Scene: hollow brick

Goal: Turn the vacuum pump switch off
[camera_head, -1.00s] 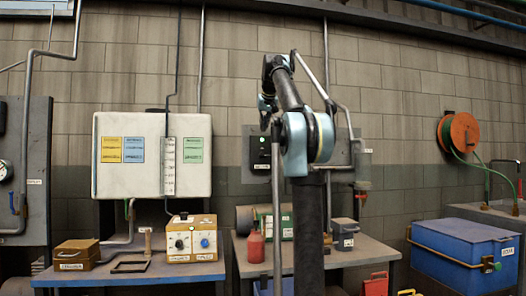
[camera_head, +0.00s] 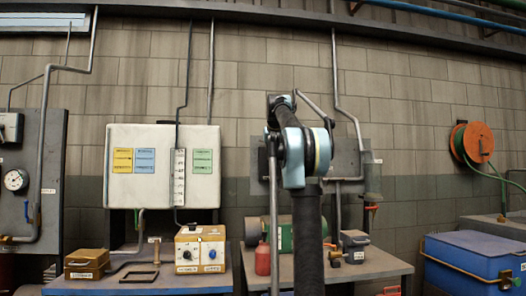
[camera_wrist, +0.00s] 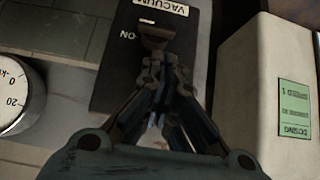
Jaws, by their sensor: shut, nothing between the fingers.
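In the wrist view, the vacuum switch is a black plate (camera_wrist: 112,78) with a white VACUUM label (camera_wrist: 166,8) and an ON mark, both upside down. Its brownish lever (camera_wrist: 155,30) stands out from the plate near the label. My gripper (camera_wrist: 160,62) is shut and empty, with its fingertips right by the lever. I cannot tell whether they touch it. In the head view, my arm covers most of the switch area on the grey wall panel (camera_head: 346,160), and my fingertips cannot be made out.
A white tank (camera_head: 150,196) with coloured labels stands left of the panel. It also shows at the right of the wrist view (camera_wrist: 240,95). A round gauge (camera_wrist: 18,95) is at the left there. Below are a control box (camera_head: 200,250), a red bottle (camera_head: 262,260) and tables.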

